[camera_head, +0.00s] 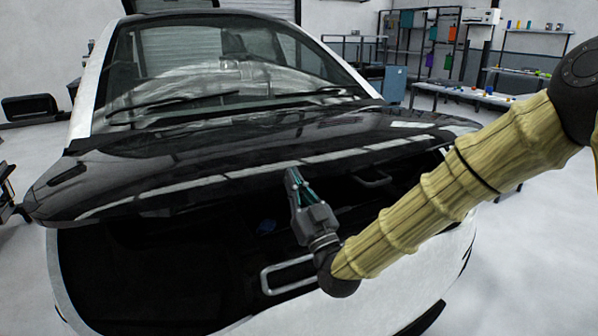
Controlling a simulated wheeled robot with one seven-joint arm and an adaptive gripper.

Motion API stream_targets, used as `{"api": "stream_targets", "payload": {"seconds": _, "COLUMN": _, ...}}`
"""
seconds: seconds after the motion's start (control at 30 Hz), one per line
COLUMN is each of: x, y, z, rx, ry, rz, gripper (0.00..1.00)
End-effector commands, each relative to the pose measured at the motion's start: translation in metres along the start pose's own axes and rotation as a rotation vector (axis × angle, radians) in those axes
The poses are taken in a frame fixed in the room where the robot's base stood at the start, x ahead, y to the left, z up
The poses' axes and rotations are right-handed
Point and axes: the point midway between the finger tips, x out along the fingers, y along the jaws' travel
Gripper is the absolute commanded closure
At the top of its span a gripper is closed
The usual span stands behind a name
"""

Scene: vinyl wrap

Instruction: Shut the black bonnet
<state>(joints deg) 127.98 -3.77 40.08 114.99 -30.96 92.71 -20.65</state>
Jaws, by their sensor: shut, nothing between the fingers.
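The black bonnet (230,155) is glossy and stands partly open on the white car, its front edge raised above the dark front compartment (150,265). My arm, in a yellowish sleeve, comes in from the right and hides part of the compartment and the car's front.
A metal frame handle (285,275) shows in the compartment below my gripper. The car's white front (400,290) lies low in the picture. A workbench (465,95) with small items and a shelf rack stand at the back right.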

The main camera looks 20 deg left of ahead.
Motion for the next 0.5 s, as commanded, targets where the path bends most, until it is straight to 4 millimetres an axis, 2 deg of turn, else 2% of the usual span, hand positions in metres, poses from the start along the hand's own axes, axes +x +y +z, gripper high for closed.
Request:
{"api": "stream_targets", "payload": {"seconds": 0.03, "x": -0.012, "y": -0.003, "z": 0.019, "rx": 0.002, "ry": -0.008, "rz": -0.002, "gripper": 1.0}}
{"api": "stream_targets", "payload": {"seconds": 0.1, "x": -0.021, "y": -0.005, "z": 0.031, "rx": 0.004, "ry": -0.008, "rz": -0.004, "gripper": 1.0}}
{"api": "stream_targets", "payload": {"seconds": 0.5, "x": -0.059, "y": -0.011, "z": 0.088, "rx": 0.006, "ry": -0.005, "rz": -0.008, "gripper": 1.0}}
